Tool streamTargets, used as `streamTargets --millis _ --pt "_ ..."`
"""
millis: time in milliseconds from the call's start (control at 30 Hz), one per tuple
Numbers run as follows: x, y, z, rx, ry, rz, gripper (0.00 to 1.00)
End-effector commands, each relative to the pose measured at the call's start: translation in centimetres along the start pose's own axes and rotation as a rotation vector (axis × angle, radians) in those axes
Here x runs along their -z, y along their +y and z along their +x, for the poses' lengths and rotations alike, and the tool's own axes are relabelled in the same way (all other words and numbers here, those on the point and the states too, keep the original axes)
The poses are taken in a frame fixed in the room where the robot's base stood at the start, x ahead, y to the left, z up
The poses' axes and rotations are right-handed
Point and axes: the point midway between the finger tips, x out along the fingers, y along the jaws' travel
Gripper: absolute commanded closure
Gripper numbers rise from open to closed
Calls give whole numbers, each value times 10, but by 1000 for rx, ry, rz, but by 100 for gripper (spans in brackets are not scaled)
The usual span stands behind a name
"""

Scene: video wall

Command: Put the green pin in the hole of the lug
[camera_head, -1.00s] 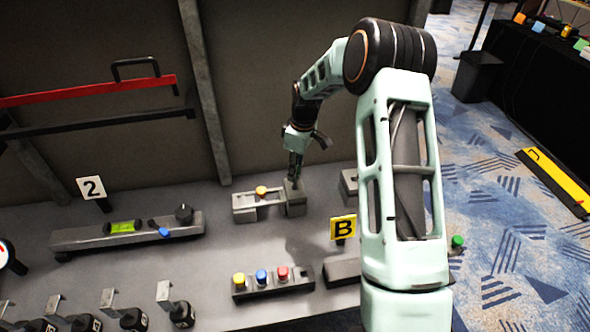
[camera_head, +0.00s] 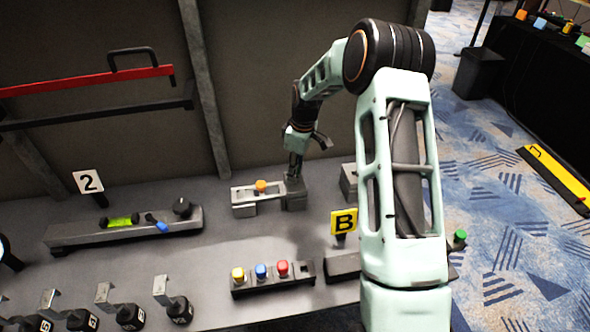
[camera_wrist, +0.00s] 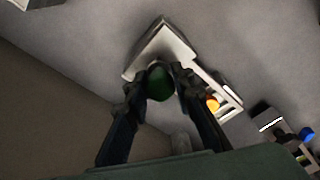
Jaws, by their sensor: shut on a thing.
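The green pin (camera_wrist: 160,83) shows its round dark green head between the fingertips in the wrist view. My gripper (camera_wrist: 160,80) is shut on it. The pin's shank is hidden below its head. A pale grey block (camera_wrist: 150,45), which looks like the lug, lies directly under the pin in the wrist view. In the head view my gripper (camera_head: 295,174) points down over the grey block (camera_head: 296,199), at or just above its top. The hole is hidden, and I cannot tell whether the pin is in it.
An orange knob (camera_head: 261,186) sits on the grey bracket left of the block. A strip with yellow, blue and red knobs (camera_head: 261,270) lies nearer. A yellow "B" sign (camera_head: 344,222) stands to the right. A level bar (camera_head: 75,233) lies left. Bare bench separates them.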

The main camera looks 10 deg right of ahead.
Motion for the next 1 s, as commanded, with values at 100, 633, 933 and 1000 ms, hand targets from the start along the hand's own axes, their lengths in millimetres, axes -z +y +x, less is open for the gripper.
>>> streamTargets --millis 100,633,933,1000 --pt "0 0 0 -1 0 0 100" --pt "-1 0 6 0 0 0 100" --pt "-2 0 15 0 0 0 100" --pt "-2 0 16 0 0 0 100"
